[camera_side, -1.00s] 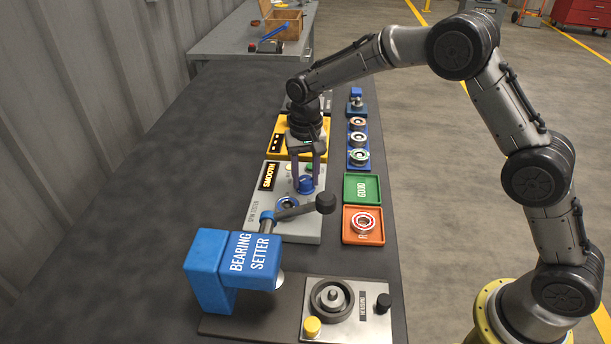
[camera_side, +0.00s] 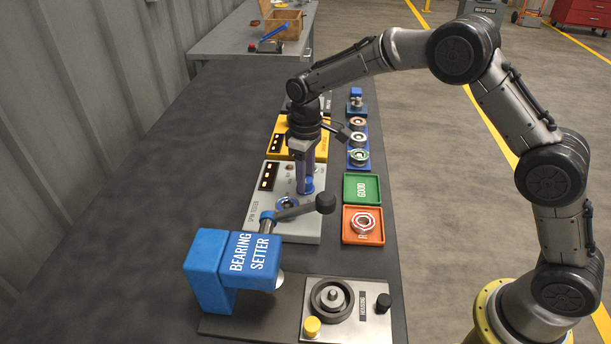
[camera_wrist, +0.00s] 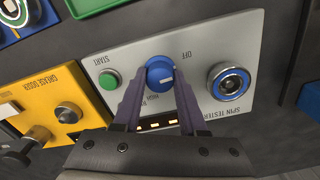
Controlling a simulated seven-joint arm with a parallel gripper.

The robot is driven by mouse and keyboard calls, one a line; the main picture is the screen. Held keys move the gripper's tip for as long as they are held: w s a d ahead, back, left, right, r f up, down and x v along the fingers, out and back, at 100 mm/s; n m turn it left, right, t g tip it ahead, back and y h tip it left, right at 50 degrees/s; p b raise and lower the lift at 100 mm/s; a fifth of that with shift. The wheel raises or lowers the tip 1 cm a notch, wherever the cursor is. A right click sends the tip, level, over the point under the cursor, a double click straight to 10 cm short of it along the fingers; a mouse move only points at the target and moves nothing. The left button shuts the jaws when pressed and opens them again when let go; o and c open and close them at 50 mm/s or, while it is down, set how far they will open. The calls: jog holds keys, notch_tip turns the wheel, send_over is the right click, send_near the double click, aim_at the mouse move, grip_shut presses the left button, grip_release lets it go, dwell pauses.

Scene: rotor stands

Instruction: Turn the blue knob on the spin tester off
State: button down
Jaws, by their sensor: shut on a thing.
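The spin tester (camera_side: 262,214) is a light grey box on the bench, and it fills the middle of the wrist view (camera_wrist: 213,55). Its round blue knob (camera_wrist: 160,72) has a white pointer mark and sits by the OFF and HIGH lettering; which label the mark points at is hard to tell. My gripper (camera_wrist: 159,78) is shut on the knob, with one purple finger on each side. In the side view my gripper (camera_side: 305,188) is over the tester and partly hides the knob. The tester's display (camera_side: 268,176) shows short dashes.
A green START button (camera_wrist: 109,80) and a blue-ringed bearing seat (camera_wrist: 229,82) flank the knob. The blue bearing setter (camera_side: 232,262), with its lever, stands in front. The yellow grease doser (camera_wrist: 62,103), green GOOD tray (camera_side: 361,188) and orange tray (camera_side: 352,232) are close by.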

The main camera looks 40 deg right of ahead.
jog(key=shift+r+n, duration=0.1)
jog(key=shift+n, duration=0.8)
jog(key=shift+w, duration=0.1)
jog(key=shift+c, duration=2.3)
grip_release()
notch_tip(320, 180, up, 14)
